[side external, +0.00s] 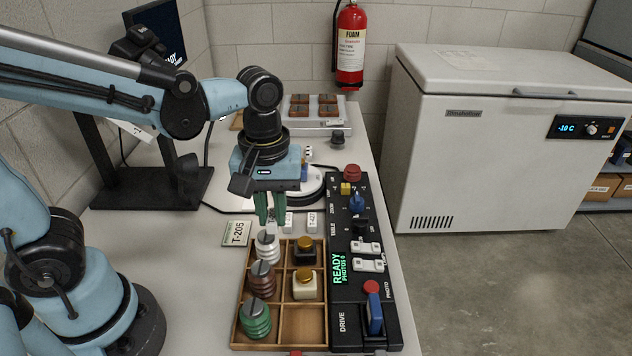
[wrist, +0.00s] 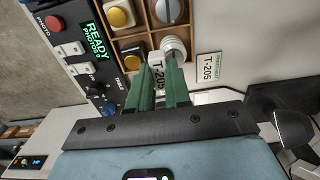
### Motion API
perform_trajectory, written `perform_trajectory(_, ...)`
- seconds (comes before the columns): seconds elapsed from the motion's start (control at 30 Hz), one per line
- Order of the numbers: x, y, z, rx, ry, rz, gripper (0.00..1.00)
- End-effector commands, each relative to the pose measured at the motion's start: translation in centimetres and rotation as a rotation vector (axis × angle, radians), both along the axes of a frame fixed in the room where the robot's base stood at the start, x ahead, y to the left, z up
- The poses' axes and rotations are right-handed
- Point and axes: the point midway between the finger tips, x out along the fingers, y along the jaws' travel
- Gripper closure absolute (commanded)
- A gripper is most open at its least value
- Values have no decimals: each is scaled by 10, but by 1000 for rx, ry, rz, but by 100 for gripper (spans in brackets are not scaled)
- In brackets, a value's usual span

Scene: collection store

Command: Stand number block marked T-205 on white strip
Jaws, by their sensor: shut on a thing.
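My gripper (side external: 266,218) points down behind the wooden tray, its green fingers closed on a small white number block. In the wrist view the fingers (wrist: 160,85) sit on either side of the block (wrist: 157,68), and its face reads T-205. In the side view the held block is mostly hidden by the fingers. A flat card marked T-205 (side external: 237,233) lies on the table left of the gripper; it also shows in the wrist view (wrist: 208,68). Other white blocks (side external: 312,221) stand just right of the gripper. I cannot clearly make out the white strip.
The wooden tray (side external: 283,342) holds ribbed cylinders and pieces with gold-coloured tops. The black control panel (side external: 341,325) with switches and a READY display runs along its right side. A round white platform (side external: 313,190) stands behind the gripper. The table left of the card is clear.

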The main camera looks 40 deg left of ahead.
Motion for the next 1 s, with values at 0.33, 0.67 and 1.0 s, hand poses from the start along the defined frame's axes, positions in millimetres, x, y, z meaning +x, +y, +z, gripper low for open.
perform_trajectory(0.33, 35, 42, 9, 0, 0, 10, 100)
perform_trajectory(0.67, 56, 89, 0, 0, 0, 6, 100)
perform_trajectory(1.0, 71, 157, -42, 0, 0, 7, 100)
